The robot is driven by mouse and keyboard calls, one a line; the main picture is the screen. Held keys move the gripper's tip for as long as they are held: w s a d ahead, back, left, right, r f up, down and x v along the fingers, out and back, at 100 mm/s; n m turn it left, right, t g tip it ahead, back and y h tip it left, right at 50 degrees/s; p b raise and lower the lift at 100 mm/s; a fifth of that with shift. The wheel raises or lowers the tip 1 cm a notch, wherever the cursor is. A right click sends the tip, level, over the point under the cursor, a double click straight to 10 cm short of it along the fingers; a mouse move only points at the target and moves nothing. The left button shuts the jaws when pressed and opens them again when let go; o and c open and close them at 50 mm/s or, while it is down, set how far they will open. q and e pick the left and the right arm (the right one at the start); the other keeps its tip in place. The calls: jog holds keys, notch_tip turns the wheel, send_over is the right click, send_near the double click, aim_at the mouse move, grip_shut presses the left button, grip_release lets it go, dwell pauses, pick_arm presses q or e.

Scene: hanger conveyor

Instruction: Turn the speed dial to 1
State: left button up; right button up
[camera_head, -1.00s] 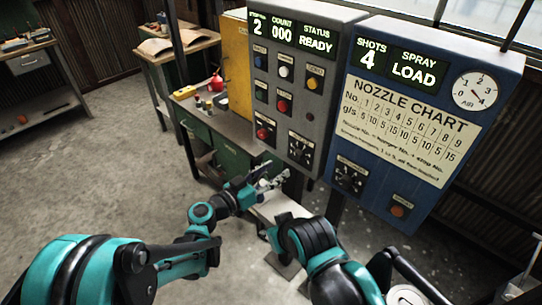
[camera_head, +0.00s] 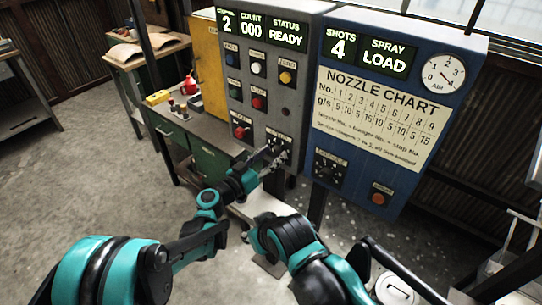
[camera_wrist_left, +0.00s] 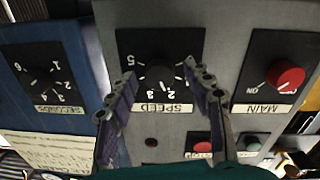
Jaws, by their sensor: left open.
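The speed dial (camera_wrist_left: 159,76) is a black knob on a black plate with white numbers and a SPEED label. It appears upside down in the left wrist view, low on the grey control panel (camera_head: 262,120). My left gripper (camera_wrist_left: 160,74) is open, its two fingers on either side of the knob; I cannot tell whether they touch it. In the head view my left gripper (camera_head: 270,157) is at the dial and hides much of it. The knob's exact setting is hard to read. My right gripper is not in view; only its arm shows.
A red MAIN knob (camera_wrist_left: 284,75) and a SECONDS dial (camera_wrist_left: 51,80) flank the speed dial in the left wrist view. The blue panel (camera_head: 408,190) stands right of the grey one. A green workbench (camera_head: 208,160) stands to the left. Open floor lies farther left.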

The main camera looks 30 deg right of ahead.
pick_arm(q)
jog(key=c, duration=1.2)
jog(key=shift+o, duration=0.2)
jog(key=shift+n, duration=0.3)
jog(key=n+b, duration=0.1)
jog(key=n, duration=0.2)
jog(key=shift+f+n, duration=0.1)
jog(key=shift+n, duration=0.3)
jog(key=n+b, duration=0.1)
jog(key=n, duration=0.3)
jog(key=shift+n, duration=0.4)
jog(key=o, duration=1.2)
jog(key=shift+c, duration=0.2)
